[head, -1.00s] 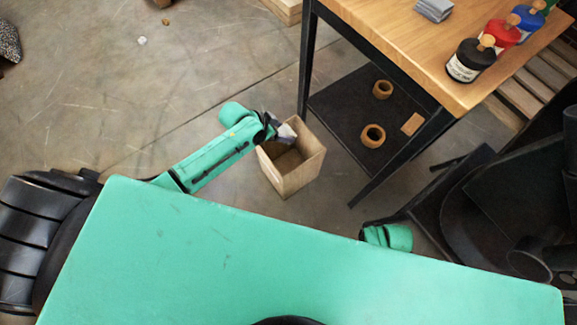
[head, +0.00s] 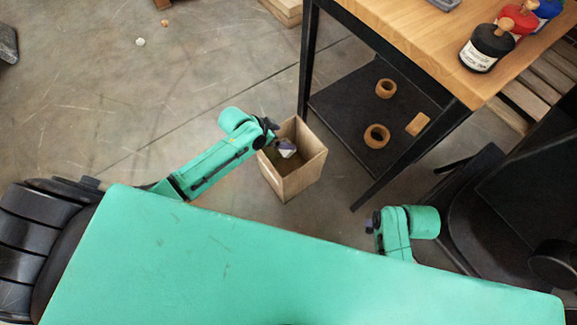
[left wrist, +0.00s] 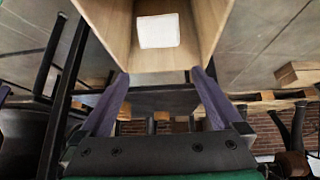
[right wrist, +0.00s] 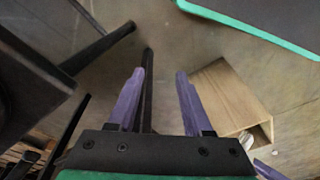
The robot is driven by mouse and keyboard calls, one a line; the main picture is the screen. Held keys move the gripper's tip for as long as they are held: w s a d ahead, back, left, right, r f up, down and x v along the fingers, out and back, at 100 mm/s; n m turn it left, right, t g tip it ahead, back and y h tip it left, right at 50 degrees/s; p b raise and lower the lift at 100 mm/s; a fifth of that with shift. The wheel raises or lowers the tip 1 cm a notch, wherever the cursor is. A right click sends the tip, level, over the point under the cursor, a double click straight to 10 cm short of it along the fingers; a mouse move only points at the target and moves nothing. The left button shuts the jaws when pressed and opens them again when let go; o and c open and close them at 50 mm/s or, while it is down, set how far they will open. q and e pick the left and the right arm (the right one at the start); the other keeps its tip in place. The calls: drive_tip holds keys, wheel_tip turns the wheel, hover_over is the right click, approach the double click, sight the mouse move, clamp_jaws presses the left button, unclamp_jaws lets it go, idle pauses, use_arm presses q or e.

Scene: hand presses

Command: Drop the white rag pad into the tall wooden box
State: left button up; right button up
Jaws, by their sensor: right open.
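The tall wooden box (head: 293,182) stands open-topped on the floor beside the workbench. The white rag pad (head: 287,152) shows inside the box opening in the head view. In the left wrist view the white pad (left wrist: 158,31) lies within the box walls (left wrist: 113,22), apart from both fingers. My left gripper (head: 277,140) is at the box's rim; its fingers (left wrist: 158,80) are spread with nothing between them. My right gripper (right wrist: 157,88) is open and empty, to the right of the box in the head view. The box (right wrist: 222,92) also shows in the right wrist view.
A workbench (head: 408,32) with black legs stands right of the box, bearing several bottles (head: 487,48). Its lower shelf (head: 345,105) holds two wooden rings (head: 377,136) and a small block (head: 418,124). The floor left of the box is mostly clear.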

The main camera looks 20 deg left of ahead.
use_arm(q)
drive_tip(key=shift+s+a+r, duration=0.1)
drive_tip(key=shift+r, duration=0.1)
drive_tip(key=p+v, duration=0.5)
drive_tip(key=v, duration=0.9)
drive_tip(key=shift+p, duration=0.35)
use_arm(e)
drive_tip(key=s+d+f, duration=0.3)
drive_tip(key=s+f, duration=0.3)
drive_tip(key=f, duration=0.5)
drive_tip(key=shift+h, duration=0.3)
drive_tip(key=shift+s+r, duration=0.1)
